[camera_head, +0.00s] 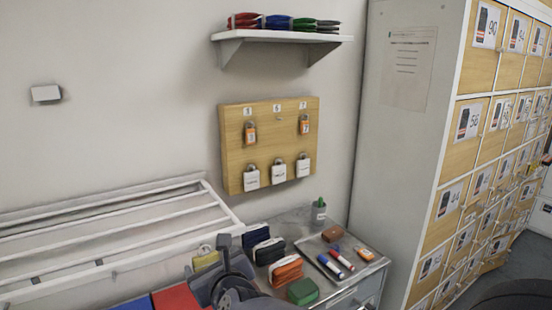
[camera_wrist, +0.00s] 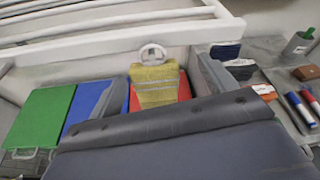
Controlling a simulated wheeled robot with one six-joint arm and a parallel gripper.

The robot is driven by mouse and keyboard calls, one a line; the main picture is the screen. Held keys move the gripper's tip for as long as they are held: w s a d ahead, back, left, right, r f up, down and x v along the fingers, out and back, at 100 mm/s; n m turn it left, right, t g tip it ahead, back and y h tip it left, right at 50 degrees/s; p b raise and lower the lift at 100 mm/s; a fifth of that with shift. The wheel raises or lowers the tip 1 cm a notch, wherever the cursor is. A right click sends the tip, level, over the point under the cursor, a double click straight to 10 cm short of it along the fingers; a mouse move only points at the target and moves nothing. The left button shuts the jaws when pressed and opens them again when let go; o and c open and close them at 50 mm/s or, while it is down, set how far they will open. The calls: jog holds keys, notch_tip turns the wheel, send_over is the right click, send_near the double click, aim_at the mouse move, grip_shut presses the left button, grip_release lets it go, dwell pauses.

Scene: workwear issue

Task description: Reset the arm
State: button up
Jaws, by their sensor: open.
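My gripper (camera_head: 207,262) is low in the head view, over the left end of the work surface. In the wrist view my gripper (camera_wrist: 160,78) has its two grey fingers apart. A yellow item (camera_wrist: 154,84) with a pale ring above it shows between and beyond the fingers. The yellow item also shows behind my gripper in the head view (camera_head: 206,259). I cannot tell whether the fingers touch it. A large dark grey-blue shape fills the bottom of the wrist view and hides what lies below.
Several pouches, an orange one (camera_head: 287,270) and a green one (camera_head: 303,291) among them, lie right of my gripper. A metal tray (camera_head: 355,257) holds markers. A white rack (camera_head: 110,235) stands left. A padlock board (camera_head: 236,150) and shelf (camera_head: 290,37) hang above. Lockers (camera_head: 450,200) stand right.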

jog(key=shift+x, duration=0.9)
jog(key=shift+s+d+r+p, duration=0.15)
jog(key=shift+s+p, duration=0.1)
jog(key=shift+p, duration=0.2)
